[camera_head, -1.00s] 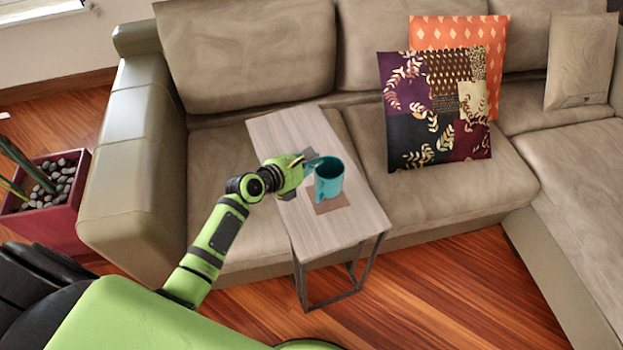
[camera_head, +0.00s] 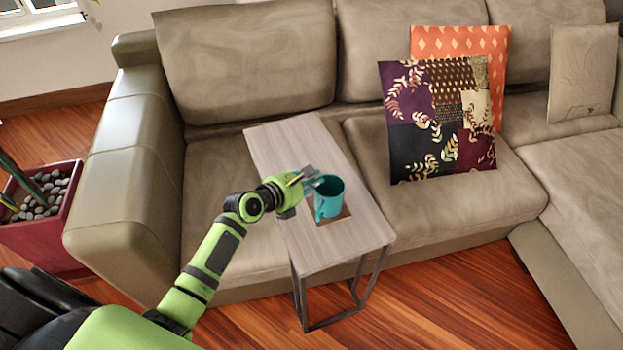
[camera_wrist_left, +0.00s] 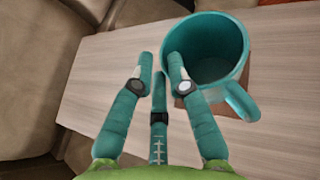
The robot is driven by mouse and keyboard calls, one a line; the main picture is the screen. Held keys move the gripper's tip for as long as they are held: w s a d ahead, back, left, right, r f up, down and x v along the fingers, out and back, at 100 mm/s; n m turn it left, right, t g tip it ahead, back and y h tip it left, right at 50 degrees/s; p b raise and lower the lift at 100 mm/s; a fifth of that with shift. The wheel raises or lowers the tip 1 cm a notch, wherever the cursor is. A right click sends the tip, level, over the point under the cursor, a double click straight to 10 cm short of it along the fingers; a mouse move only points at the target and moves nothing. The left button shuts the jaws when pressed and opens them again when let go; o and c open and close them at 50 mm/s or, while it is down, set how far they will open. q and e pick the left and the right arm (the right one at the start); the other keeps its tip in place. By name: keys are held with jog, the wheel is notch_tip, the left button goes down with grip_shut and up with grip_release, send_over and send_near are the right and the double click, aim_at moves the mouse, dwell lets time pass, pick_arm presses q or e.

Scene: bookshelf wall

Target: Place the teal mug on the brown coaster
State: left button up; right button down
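The teal mug (camera_head: 328,197) stands upright on the brown coaster (camera_head: 340,217), which shows at the front and right of its base. In the left wrist view the mug (camera_wrist_left: 208,50) is at the upper right, with its handle toward the lower right. My left gripper (camera_head: 312,180) is at the mug's left side near the rim. My right gripper is not in view.
The coaster lies on a narrow wooden side table (camera_head: 290,145) with a metal frame. A beige sofa (camera_head: 230,60) surrounds it, with patterned cushions (camera_head: 435,120) at the right. A red planter (camera_head: 45,225) is at the left. The table's back part is clear.

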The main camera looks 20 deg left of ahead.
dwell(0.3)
pick_arm(q)
jog(key=p+v, duration=0.1)
jog(key=v, duration=1.1)
jog(key=shift+p, duration=0.3)
jog(key=shift+r, duration=0.15)
